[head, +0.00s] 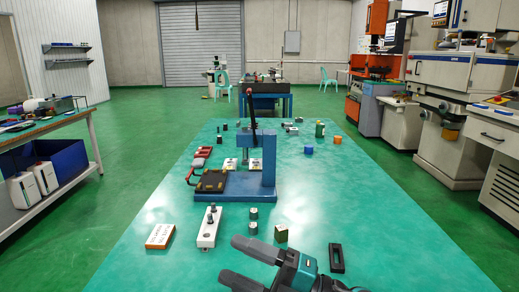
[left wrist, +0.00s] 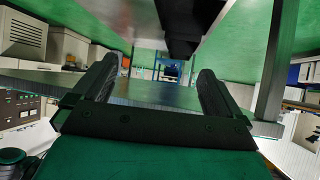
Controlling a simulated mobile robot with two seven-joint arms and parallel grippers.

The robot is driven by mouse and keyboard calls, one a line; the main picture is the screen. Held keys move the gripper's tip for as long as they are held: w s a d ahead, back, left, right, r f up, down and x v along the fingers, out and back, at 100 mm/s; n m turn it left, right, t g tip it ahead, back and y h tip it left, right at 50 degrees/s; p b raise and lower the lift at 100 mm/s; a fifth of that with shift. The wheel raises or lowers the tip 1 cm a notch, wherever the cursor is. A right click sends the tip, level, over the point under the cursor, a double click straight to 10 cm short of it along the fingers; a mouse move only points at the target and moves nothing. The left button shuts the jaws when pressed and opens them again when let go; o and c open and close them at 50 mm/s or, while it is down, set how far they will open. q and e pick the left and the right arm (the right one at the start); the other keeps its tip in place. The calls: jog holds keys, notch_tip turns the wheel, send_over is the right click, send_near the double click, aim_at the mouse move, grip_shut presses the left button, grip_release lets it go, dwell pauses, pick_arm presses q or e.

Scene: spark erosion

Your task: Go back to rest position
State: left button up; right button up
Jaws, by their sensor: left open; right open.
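My right gripper (head: 229,257) shows at the bottom of the head view, over the near part of the green table (head: 390,240). Its two dark fingers point left, are spread apart and hold nothing. My left gripper (left wrist: 155,82) is outside the head view. In the left wrist view its two dark fingers stand apart, with nothing between them. The left wrist picture looks tilted, and I cannot tell the left gripper's place relative to the table.
A blue press (head: 268,165) stands mid-table. Near it are a white block with dark knobs (head: 207,228), an orange-and-white box (head: 160,236), small metal pieces (head: 253,222), an olive block (head: 281,233) and a black slotted piece (head: 336,258) close to my right gripper. The table's right side is mostly clear.

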jog(key=w+d+f+m+t+h+p, duration=0.1)
jog(key=d+f+m+t+h, duration=0.45)
jog(key=m, duration=0.45)
jog(key=d+f+m+t+h+p, duration=0.2)
jog(key=d+f+m+t+h, duration=0.3)
jog(key=m, duration=0.5)
jog(key=s+d+f+m+g+h+p, duration=0.2)
jog(key=s+d+f+m+g+h, duration=0.4)
jog(key=s+d+f, duration=0.3)
jog(key=s+f+m+h, duration=0.1)
jog(key=s+f, duration=0.3)
jog(key=shift+d+f+m+h, duration=0.3)
jog(key=shift+d+f+h, duration=0.05)
jog(key=shift+d+f, duration=0.05)
